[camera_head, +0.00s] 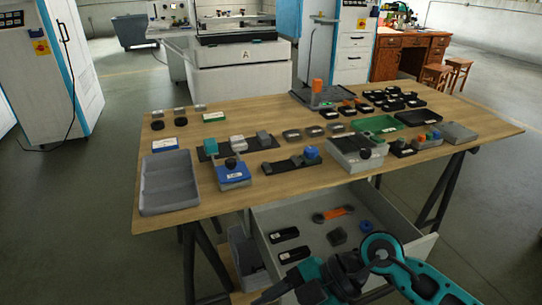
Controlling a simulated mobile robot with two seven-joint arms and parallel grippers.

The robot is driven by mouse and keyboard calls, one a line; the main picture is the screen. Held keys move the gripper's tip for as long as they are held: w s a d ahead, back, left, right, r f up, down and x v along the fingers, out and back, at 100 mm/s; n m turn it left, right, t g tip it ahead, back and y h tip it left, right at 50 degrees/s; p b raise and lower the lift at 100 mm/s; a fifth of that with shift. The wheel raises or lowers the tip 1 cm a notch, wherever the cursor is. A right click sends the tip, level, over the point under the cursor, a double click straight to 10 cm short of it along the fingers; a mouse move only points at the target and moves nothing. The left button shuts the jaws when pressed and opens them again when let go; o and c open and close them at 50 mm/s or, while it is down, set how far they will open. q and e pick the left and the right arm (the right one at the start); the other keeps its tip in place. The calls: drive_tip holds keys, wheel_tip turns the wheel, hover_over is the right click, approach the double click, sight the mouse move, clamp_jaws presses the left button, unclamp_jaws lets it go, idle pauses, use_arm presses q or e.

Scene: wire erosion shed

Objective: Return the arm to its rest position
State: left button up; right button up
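My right arm, teal and black, comes in at the bottom right. It is bent in front of an open light-grey drawer (262,215) under the table. My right gripper (268,296) is at the bottom edge, low at the front of the drawer. Its fingers are small and dark, partly cut off, so I cannot tell whether they are open or shut. I see nothing clearly held. My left arm and gripper are not in view.
The wooden table (265,190) carries a grey tray (168,178), a grey-and-white box (357,153), a green tray (376,124) and several small fixtures. The drawer holds black labelled pieces, an orange piece (339,212) and a blue piece (366,226). Floor is clear at left.

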wheel_tip(320, 180, up, 12)
drive_tip(key=w+a+m+t+y+p, duration=0.3)
drive_tip(key=m+t+y, duration=0.2)
drive_tip(key=t+y, duration=0.3)
drive_tip(key=w+d+m+t+h+p, duration=0.25)
drive_tip(key=w+d+m+t, duration=0.3)
drive_tip(key=m+t, duration=0.3)
drive_tip(key=d+f+m+t+h+p, duration=0.1)
drive_tip(key=d+f+m+t+h, duration=0.2)
drive_tip(key=d+f+m+h, duration=0.55)
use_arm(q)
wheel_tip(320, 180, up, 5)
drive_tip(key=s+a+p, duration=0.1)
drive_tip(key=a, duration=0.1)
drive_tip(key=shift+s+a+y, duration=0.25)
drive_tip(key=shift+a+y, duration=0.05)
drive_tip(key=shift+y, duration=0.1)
use_arm(e)
drive_tip(key=s+d+f+g+h, duration=0.5)
drive_tip(key=s+d+f, duration=0.1)
drive_tip(key=s+f, duration=0.3)
drive_tip(key=shift+s+f+m+g+h, duration=0.3)
drive_tip(key=shift+f+m+g, duration=0.1)
drive_tip(key=shift+f, duration=0.3)
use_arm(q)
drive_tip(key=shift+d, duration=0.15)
use_arm(e)
drive_tip(key=shift+a, duration=0.1)
drive_tip(key=shift+c, duration=0.3)
